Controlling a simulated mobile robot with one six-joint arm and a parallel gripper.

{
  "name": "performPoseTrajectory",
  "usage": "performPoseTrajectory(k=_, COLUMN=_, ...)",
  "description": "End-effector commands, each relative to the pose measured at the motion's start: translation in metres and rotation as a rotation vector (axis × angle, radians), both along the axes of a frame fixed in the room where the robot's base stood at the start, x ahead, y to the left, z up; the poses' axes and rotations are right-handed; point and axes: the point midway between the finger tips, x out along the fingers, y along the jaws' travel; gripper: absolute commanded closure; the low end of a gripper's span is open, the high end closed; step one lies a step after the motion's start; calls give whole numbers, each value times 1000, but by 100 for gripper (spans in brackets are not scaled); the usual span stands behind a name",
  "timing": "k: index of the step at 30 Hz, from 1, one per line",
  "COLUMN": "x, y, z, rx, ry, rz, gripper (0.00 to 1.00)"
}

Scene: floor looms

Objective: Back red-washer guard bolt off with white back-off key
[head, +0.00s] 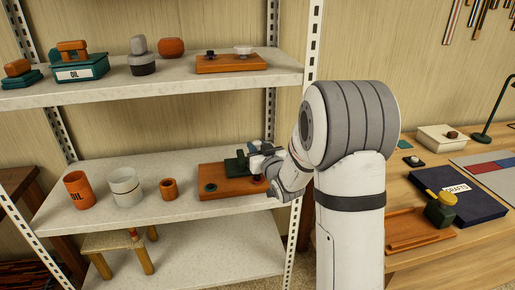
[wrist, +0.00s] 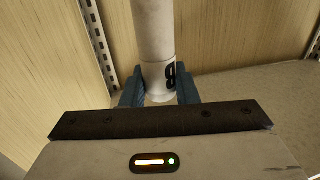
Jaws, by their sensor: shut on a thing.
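My gripper (head: 262,160) is over the right part of an orange-brown board (head: 228,192) on the middle shelf. In the wrist view its blue fingers (wrist: 160,92) are shut on a white round shaft with a dark mark, which looks like the white key (wrist: 154,35). A dark green block (head: 236,164) stands on the board just left of the gripper. A dark green round piece (head: 210,187) sits on the board's left part. A small dark reddish piece (head: 257,178) shows under the gripper; I cannot tell if it is the red-washer bolt or if the key touches it.
A workbench (head: 430,258) is at right.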

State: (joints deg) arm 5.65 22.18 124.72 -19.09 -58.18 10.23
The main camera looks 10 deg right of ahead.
Motion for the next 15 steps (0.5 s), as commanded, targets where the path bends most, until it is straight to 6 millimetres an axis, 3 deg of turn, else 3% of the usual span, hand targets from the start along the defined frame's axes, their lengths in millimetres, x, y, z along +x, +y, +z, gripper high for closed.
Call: performPoseTrajectory(k=15, x=0, y=0, z=40, rx=0, ry=-4, rz=0, gripper=100)
